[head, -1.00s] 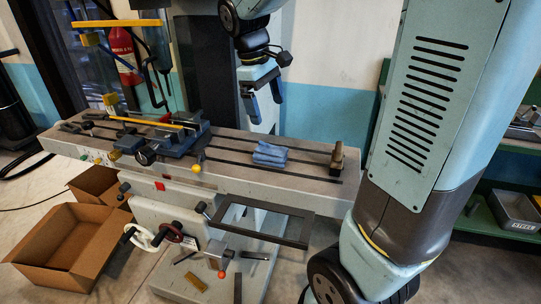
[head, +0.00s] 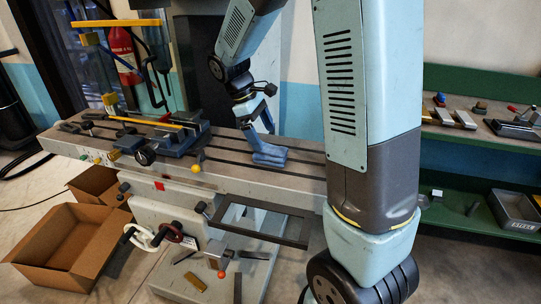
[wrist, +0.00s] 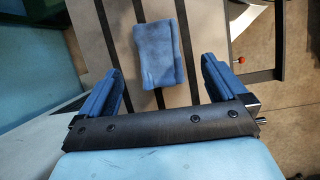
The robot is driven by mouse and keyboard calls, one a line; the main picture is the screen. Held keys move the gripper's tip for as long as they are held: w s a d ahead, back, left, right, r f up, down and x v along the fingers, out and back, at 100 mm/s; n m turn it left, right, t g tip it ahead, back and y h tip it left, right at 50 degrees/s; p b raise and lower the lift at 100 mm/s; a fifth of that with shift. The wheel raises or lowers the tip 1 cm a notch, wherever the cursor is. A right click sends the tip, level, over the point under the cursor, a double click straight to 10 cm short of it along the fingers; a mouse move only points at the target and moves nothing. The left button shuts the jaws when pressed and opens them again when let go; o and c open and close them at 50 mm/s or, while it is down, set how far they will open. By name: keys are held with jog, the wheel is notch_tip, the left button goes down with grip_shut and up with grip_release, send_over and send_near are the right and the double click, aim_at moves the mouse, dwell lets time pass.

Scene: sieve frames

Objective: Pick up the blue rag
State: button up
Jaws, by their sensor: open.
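The blue rag (head: 268,153) lies folded on the slotted grey machine table (head: 225,166), near its right part. In the wrist view the rag (wrist: 158,52) lies ahead of and between the two blue fingers. My gripper (head: 259,122) is open and empty, just above and behind the rag in the head view. In the wrist view my gripper (wrist: 160,85) has its fingers wide apart, wider than the rag.
A blue vise (head: 182,138) with a yellow-handled bar stands on the left of the table. Cardboard boxes (head: 60,245) are on the floor at left. A green shelf (head: 455,140) with tools stands at right. My arm hides the table's right end.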

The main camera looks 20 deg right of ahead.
aim_at(272, 149)
jog(key=shift+x, duration=3.5)
jog(key=shift+d+r, duration=0.1)
jog(key=shift+r, duration=0.05)
jog(key=shift+c, duration=0.4)
jog(key=c, duration=1.1)
